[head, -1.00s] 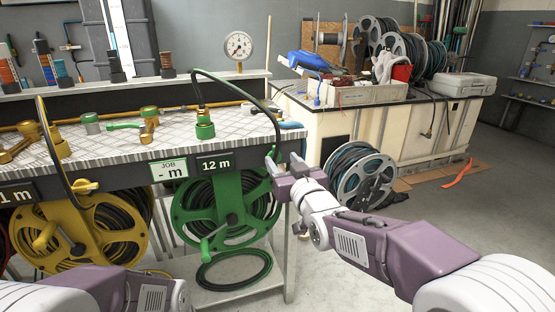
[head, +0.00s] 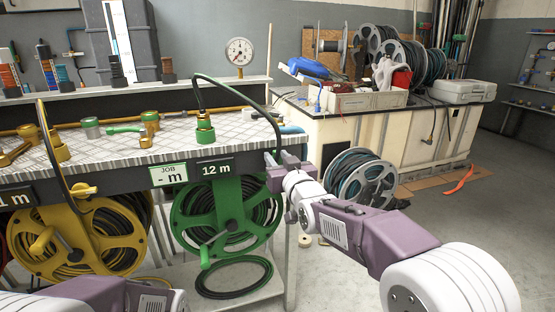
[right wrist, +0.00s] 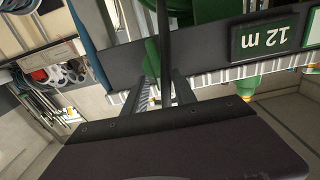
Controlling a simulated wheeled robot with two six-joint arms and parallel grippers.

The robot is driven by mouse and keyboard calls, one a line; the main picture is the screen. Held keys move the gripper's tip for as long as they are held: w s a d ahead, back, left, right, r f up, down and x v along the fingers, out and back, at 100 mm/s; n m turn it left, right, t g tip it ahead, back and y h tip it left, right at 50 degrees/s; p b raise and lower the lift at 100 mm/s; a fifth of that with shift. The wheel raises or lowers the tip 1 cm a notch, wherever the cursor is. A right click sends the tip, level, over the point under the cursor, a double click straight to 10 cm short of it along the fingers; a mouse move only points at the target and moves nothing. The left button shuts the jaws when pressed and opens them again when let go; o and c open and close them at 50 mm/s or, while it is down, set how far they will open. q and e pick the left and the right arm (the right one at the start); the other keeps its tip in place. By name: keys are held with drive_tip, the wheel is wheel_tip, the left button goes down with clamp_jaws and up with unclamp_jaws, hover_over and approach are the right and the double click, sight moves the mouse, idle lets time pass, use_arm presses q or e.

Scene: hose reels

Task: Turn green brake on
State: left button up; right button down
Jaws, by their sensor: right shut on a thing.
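The green reel (head: 228,215) hangs under the bench below the 12 m sign (head: 216,168). Its dark hose (head: 246,98) arches from a green fitting (head: 205,130) down to the reel's right side. My right gripper (head: 282,158) is there, at the bench's front right corner. In the right wrist view, a narrow green lever (right wrist: 152,62), which looks like the green brake, lies between the fingertips, and the gripper is shut on it. The hose (right wrist: 164,40) crosses close beside it and hides part of the grip. My left gripper is out of view; only its arm shows.
A yellow reel (head: 85,235) hangs to the left. A loose grey reel (head: 362,180) stands on the floor right of my gripper, by a cream workbench (head: 425,140).

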drive_tip(key=shift+d+m, duration=0.15)
drive_tip(key=shift+m, duration=0.35)
drive_tip(key=m, duration=0.3)
drive_tip(key=shift+w+d+f, duration=0.1)
drive_tip(key=shift+d+f, duration=0.05)
drive_tip(key=shift+d, duration=0.1)
drive_tip(key=shift+w+d+f+m+p, duration=0.15)
drive_tip(key=shift+f+m+p, duration=0.25)
drive_tip(key=shift+m, duration=1.85)
drive_tip(key=shift+d+f+m+p, duration=0.35)
drive_tip(key=shift+m+p, duration=0.2)
drive_tip(key=shift+m, duration=1.75)
drive_tip(key=shift+w+d+f+m+p, duration=0.15)
drive_tip(key=shift+f+m+p, duration=0.25)
drive_tip(key=shift+m, duration=1.85)
drive_tip(key=shift+s, duration=0.1)
drive_tip(key=c, duration=1.1)
unclamp_jaws()
drive_tip(key=shift+r, duration=0.1)
